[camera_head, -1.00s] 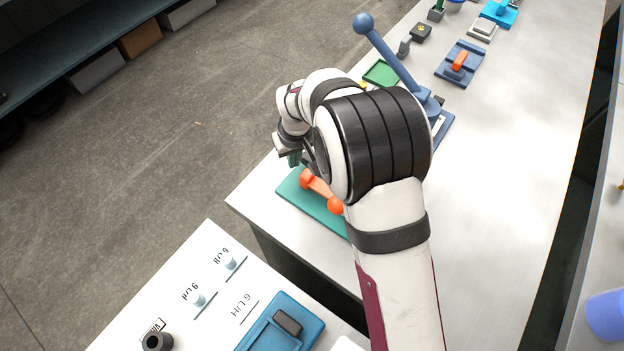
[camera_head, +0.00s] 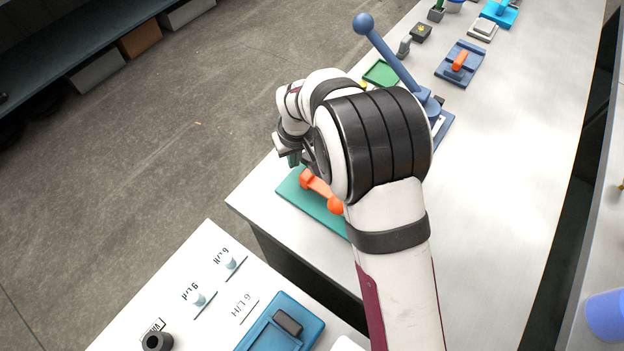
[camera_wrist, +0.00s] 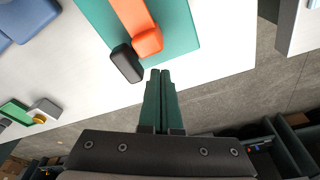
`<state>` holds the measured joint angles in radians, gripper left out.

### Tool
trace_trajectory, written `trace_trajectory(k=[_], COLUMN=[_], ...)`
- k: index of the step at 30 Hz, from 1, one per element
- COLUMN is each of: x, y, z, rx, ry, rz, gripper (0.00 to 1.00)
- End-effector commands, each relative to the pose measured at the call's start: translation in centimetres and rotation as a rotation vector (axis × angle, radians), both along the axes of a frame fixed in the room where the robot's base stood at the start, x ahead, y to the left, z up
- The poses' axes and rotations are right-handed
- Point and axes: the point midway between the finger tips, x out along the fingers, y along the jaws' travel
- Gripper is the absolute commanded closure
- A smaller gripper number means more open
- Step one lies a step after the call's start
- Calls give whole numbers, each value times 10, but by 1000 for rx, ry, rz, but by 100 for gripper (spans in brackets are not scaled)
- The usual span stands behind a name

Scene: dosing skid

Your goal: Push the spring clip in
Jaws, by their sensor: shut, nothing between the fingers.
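My gripper (camera_wrist: 161,75) is shut and empty, its two green fingers side by side in the wrist view. The tips appear just below the rounded end of an orange lever-like part (camera_wrist: 136,18) on a teal plate (camera_wrist: 182,30). A small dark block (camera_wrist: 126,64) lies against that end, left of my fingertips. I cannot tell whether my fingers touch either. In the head view the orange part (camera_head: 318,185) and teal plate (camera_head: 300,200) show partly behind my arm; my fingertips are mostly hidden there. I cannot tell for certain which piece is the spring clip.
A blue lever with a ball top (camera_head: 363,23) rises behind my arm. A green tray (camera_head: 381,74) and an orange-handled blue fixture (camera_head: 459,62) stand farther along the bench. A front panel holds small knobs (camera_head: 229,262) and a blue unit (camera_head: 283,325). The bench's right side is clear.

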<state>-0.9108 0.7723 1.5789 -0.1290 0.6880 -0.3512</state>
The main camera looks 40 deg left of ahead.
Motion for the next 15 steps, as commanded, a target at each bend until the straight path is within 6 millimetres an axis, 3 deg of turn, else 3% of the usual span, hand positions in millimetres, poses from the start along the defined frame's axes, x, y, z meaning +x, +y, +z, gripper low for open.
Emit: trace_trajectory(k=[15], x=[0], y=[0], z=[-5], rx=[-2], ry=[1], rz=[0], gripper=[100])
